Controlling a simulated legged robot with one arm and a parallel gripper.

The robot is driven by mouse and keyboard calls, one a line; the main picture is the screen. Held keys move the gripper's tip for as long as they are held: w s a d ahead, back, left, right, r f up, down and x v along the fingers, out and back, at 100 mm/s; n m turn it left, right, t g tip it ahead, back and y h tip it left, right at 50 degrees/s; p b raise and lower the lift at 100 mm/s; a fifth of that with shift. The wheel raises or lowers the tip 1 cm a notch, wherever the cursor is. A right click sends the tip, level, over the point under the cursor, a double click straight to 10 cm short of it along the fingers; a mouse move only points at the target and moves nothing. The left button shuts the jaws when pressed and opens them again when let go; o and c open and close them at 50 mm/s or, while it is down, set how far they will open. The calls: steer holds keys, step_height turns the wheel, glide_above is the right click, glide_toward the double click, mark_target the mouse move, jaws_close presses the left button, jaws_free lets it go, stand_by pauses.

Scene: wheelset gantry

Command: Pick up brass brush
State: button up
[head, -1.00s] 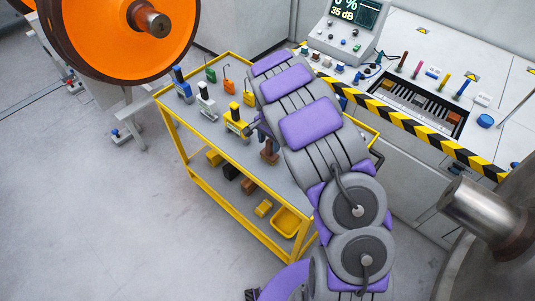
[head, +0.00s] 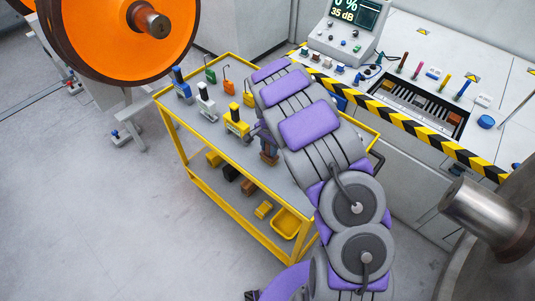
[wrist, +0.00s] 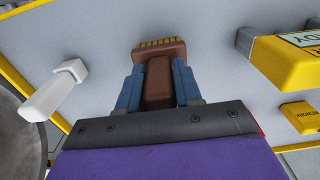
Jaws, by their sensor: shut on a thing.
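The brass brush (wrist: 158,75) has a brown body and a golden bristle edge at its far end, in the middle of the wrist view. My gripper (wrist: 156,68) has its blue fingers closed on both sides of the brush's brown handle. In the head view the brush (head: 269,157) shows as a small brown piece at the grey top of the yellow trolley (head: 215,158), below my gripper (head: 268,146). My arm hides part of the trolley top there. I cannot tell whether the brush touches the surface.
A yellow block-like tool (head: 236,123) stands just left of my gripper, with white (head: 206,108) and blue (head: 182,91) ones beyond. A pale handle (wrist: 58,86) lies left in the wrist view. A striped bench edge (head: 420,130) runs behind. Grey floor (head: 90,220) is clear at left.

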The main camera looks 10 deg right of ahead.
steer(key=shift+r, duration=0.15)
step_height(320, 180, up, 3)
steer(key=shift+w+r+p, duration=0.1)
steer(key=shift+p, duration=0.3)
steer(key=shift+s+a+r, duration=0.1)
steer(key=shift+s+r, duration=0.1)
steer(key=shift+s, duration=0.15)
steer(key=s+a+r+p, duration=0.1)
steer(key=s+a, duration=0.1)
steer(key=s, duration=1.3)
steer(key=shift+s, duration=0.2)
steer(key=shift+r, duration=0.1)
steer(key=o, duration=0.4)
jaws_close()
